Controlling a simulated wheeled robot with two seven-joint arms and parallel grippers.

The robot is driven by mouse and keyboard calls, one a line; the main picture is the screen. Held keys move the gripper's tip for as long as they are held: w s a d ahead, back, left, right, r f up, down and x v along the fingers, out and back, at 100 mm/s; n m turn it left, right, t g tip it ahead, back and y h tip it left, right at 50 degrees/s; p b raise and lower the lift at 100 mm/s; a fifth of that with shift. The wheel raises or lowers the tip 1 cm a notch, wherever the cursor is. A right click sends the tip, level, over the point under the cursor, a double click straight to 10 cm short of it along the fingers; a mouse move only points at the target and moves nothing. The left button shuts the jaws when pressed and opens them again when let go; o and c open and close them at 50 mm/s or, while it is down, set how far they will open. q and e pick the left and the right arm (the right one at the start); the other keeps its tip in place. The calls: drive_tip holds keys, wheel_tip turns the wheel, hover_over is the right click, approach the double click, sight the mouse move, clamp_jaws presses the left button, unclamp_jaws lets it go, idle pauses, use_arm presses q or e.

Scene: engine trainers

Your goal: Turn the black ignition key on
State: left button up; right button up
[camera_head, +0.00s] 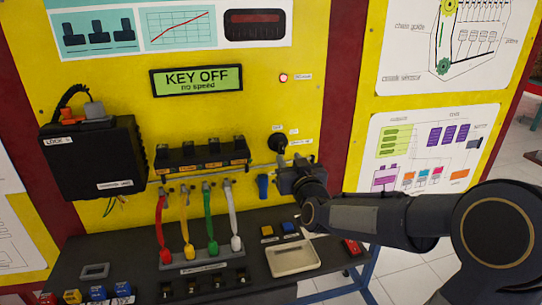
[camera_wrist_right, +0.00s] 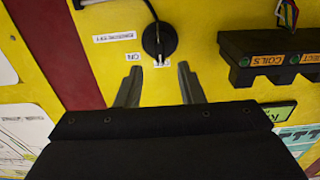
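The black ignition key (camera_head: 278,142) sits on the yellow panel, right of the row of coils. In the right wrist view, the round black key switch (camera_wrist_right: 159,40) is at the top centre, with a small ON label (camera_wrist_right: 133,57) beside it. My right gripper (camera_head: 297,162) is just below the key in the head view. In the wrist view its two fingers (camera_wrist_right: 159,67) are apart and empty, pointing toward the key without closing on it. The display (camera_head: 197,79) reads KEY OFF, no speed. My left gripper is not in view.
The coil row (camera_head: 203,153) and a black control box (camera_head: 94,158) are on the panel to the left. Coloured leads hang above the dark shelf (camera_head: 130,265). A beige tray (camera_head: 293,260) lies below my right gripper. A small red lamp (camera_head: 283,77) is above the key.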

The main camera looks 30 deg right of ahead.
sight(283, 149)
drive_tip(key=p+x, duration=0.1)
drive_tip(key=x, duration=0.5)
drive_tip(key=shift+w, duration=0.2)
drive_tip(key=shift+c, duration=0.2)
clamp_jaws()
